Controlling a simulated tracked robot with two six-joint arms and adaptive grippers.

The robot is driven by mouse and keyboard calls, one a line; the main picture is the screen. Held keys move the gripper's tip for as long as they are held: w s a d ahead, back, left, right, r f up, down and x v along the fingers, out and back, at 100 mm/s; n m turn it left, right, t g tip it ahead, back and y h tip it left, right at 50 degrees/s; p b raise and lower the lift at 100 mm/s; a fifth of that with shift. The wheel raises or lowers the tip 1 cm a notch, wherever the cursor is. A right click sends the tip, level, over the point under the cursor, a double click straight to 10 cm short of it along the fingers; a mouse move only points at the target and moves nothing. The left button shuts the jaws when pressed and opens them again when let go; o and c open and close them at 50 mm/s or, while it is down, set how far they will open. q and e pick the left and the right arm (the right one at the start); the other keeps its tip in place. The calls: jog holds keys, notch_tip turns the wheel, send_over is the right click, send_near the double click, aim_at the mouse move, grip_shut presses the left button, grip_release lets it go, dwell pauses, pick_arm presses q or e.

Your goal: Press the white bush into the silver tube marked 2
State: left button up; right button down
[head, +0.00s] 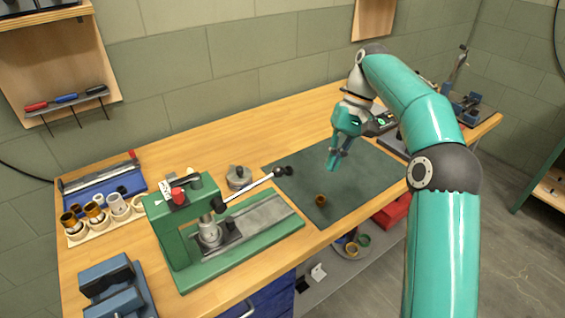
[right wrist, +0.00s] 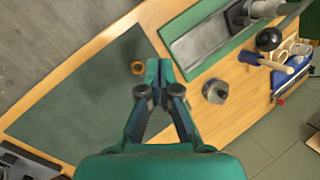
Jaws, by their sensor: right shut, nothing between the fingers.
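White bushes (head: 116,203) stand with brown ones in a pale tray (head: 98,232) at the left of the bench. A silver tube (head: 209,232) appears to stand under the ram of the green press (head: 170,232); I cannot read any mark on it. My right gripper (head: 333,164) is over the dark mat, fingers pointing down, well to the right of the press and tray. In the right wrist view its fingertips (right wrist: 160,70) are together with nothing between them. My left gripper is not in view.
A small brown ring (head: 320,200) lies on the dark mat (head: 350,187). The press lever with its black ball (head: 279,172) reaches toward the mat. A grey metal part (head: 238,178) stands behind the press. A blue vise (head: 115,289) is at the front left.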

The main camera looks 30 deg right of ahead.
jog(key=a+r+n+t+h+b, duration=0.1)
jog(key=a+r+n+t+h, duration=0.15)
jog(key=r, duration=0.35)
jog(key=a+r+n+t+h+b, duration=0.1)
jog(key=a+r+h+b, duration=0.2)
jog(key=r, duration=0.4)
jog(key=n+t, duration=0.2)
send_near(279, 170)
jog(key=shift+y, duration=0.45)
jog(key=b+x, duration=0.1)
jog(key=x, duration=0.1)
jog(key=b+x, duration=0.2)
jog(key=w+b+x, duration=0.1)
jog(key=shift+w+d+f+b, duration=0.1)
jog(key=shift+d+f+b, duration=0.1)
jog(key=shift+d+b, duration=0.15)
jog(key=shift+w+f, duration=0.15)
jog(key=shift+f, duration=0.5)
jog(key=shift+d+f+y+b, duration=0.2)
jog(key=shift+f+y+b, duration=0.15)
jog(key=shift+f, duration=0.55)
